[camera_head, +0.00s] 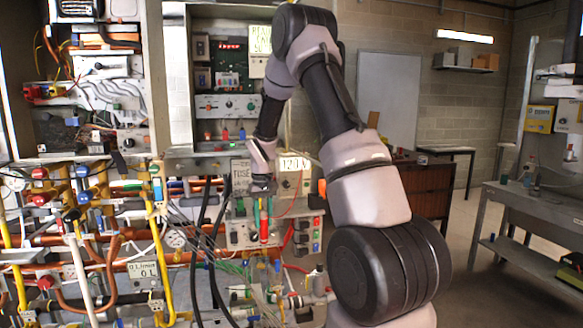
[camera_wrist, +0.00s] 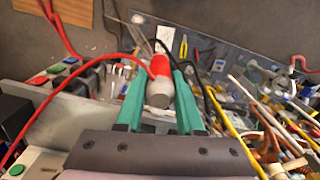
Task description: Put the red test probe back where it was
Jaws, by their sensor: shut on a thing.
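The red test probe (camera_wrist: 160,68) has a red part and a grey part and sits between the two teal fingers of my gripper (camera_wrist: 158,82) in the wrist view. My gripper is shut on it. A red cable (camera_wrist: 85,62) arcs from near the probe to the left. In the head view my gripper (camera_head: 263,208) points down in front of the grey panel box (camera_head: 238,236), with the red probe (camera_head: 264,228) between its fingers. I cannot tell whether the probe's tip touches anything. The spot where the probe was before cannot be made out.
Pipes, valves and a pressure gauge (camera_head: 174,238) crowd the left. Black hoses (camera_head: 205,225) hang just left of my gripper. Coloured buttons (camera_head: 317,235) sit to its right. A workbench (camera_head: 530,208) stands far right, with open floor before it.

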